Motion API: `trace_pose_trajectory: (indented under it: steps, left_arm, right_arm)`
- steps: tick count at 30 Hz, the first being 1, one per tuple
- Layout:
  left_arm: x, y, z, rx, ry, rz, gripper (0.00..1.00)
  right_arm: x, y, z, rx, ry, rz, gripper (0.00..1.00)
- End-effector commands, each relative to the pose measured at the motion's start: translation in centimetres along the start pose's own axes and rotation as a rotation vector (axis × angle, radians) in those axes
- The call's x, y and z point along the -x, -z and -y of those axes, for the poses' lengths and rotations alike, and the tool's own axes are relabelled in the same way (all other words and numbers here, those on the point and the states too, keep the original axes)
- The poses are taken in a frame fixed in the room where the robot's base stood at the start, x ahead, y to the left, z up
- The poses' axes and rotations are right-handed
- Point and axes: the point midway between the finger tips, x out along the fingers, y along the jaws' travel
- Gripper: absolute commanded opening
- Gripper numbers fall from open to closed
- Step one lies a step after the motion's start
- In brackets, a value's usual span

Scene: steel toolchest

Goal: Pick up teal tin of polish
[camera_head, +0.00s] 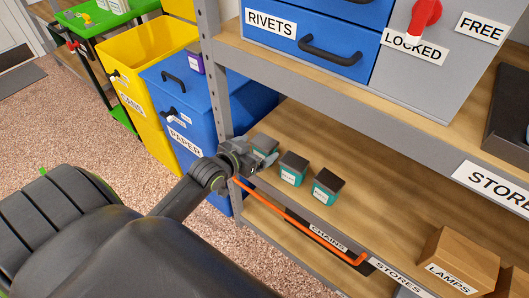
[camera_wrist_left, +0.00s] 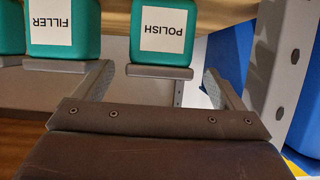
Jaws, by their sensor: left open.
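The teal tin of polish (camera_head: 266,142) stands on the wooden shelf at the left end of a row of teal tins with dark lids. My left gripper (camera_head: 266,158) is in front of it and hides part of it. In the left wrist view, which is upside down, the tin (camera_wrist_left: 163,35) shows its POLISH label, ahead of and roughly between the two fingers of the open gripper (camera_wrist_left: 160,85). I see no finger touching it. My right gripper is not in view.
A teal FILLER tin (camera_wrist_left: 65,25) stands close beside the polish; the middle tin (camera_head: 292,168) and right tin (camera_head: 327,187) line the shelf. A grey upright post (camera_head: 211,65) is left of the row. The blue RIVETS drawer (camera_head: 300,40) is above; an orange bar (camera_head: 300,222) is below.

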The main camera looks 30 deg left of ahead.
Motion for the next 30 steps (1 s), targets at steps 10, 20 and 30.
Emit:
trace_pose_trajectory:
  steps: [10,20,30]
  left_arm:
    - [-2.7,-0.4,-0.1,0.002,-0.001,0.0,0.91]
    - [-6.4,-0.7,0.0,0.0,0.0,0.001,0.91]
    - [-6.4,-0.7,0.0,0.0,0.0,0.001,0.75]
  right_arm:
    - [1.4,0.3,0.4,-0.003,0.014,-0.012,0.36]
    - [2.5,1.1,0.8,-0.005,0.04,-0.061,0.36]
    - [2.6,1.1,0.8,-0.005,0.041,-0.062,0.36]
